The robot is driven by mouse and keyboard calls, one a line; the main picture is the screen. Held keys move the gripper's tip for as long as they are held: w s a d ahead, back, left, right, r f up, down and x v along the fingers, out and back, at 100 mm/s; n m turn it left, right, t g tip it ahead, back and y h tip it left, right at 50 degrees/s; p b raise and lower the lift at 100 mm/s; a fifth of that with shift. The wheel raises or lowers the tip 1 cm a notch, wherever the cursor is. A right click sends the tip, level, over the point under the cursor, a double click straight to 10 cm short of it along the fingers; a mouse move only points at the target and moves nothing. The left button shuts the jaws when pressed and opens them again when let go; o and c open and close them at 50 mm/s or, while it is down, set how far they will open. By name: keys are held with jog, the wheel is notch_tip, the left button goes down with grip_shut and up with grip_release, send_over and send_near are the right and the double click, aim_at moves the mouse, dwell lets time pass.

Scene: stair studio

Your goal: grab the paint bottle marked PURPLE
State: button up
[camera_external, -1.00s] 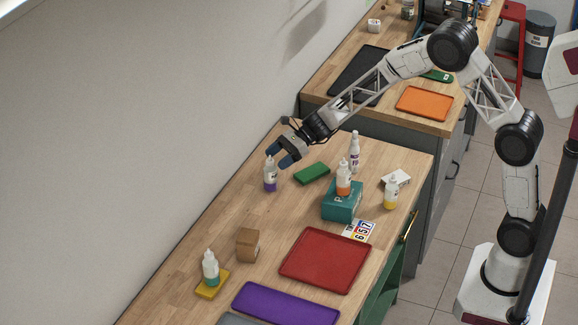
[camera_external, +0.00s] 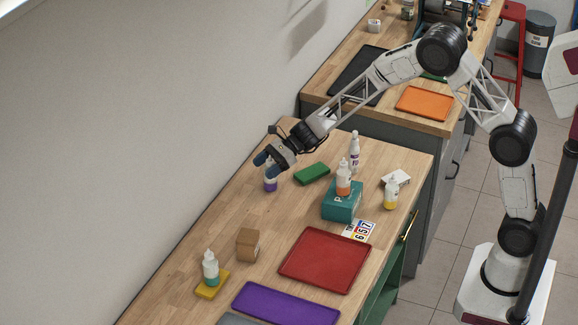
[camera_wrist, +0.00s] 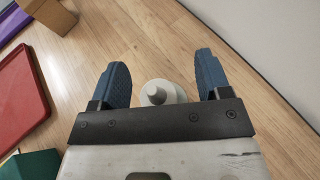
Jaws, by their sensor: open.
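A small white bottle with a purple band (camera_external: 270,184) stands upright on the near wooden bench, close to the wall. My gripper (camera_external: 270,163) is over its upper part and hides its top in the external view. In the wrist view the bottle's white cap and shoulders (camera_wrist: 160,93) show from above, between the two blue fingers. My gripper (camera_wrist: 160,80) is open there, with a gap on both sides of the bottle. The bottle's label is not readable. Another white bottle with a dark purple-looking label (camera_external: 354,152) stands further back on the bench.
A green block (camera_external: 312,173) lies right of the bottle. A teal box (camera_external: 342,206) carries an orange-banded bottle (camera_external: 343,177). A yellow-banded bottle (camera_external: 391,191), a cardboard box (camera_external: 248,244), a red tray (camera_external: 325,261) and a purple tray (camera_external: 286,304) stand further off. The wall is close on the left.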

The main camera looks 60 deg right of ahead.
aim_at(266, 168)
jog(key=c, duration=1.1)
jog(key=shift+o, duration=0.2)
jog(key=shift+r, duration=0.3)
grip_shut()
notch_tip(266, 168, up, 9)
jog(key=shift+r, duration=0.2)
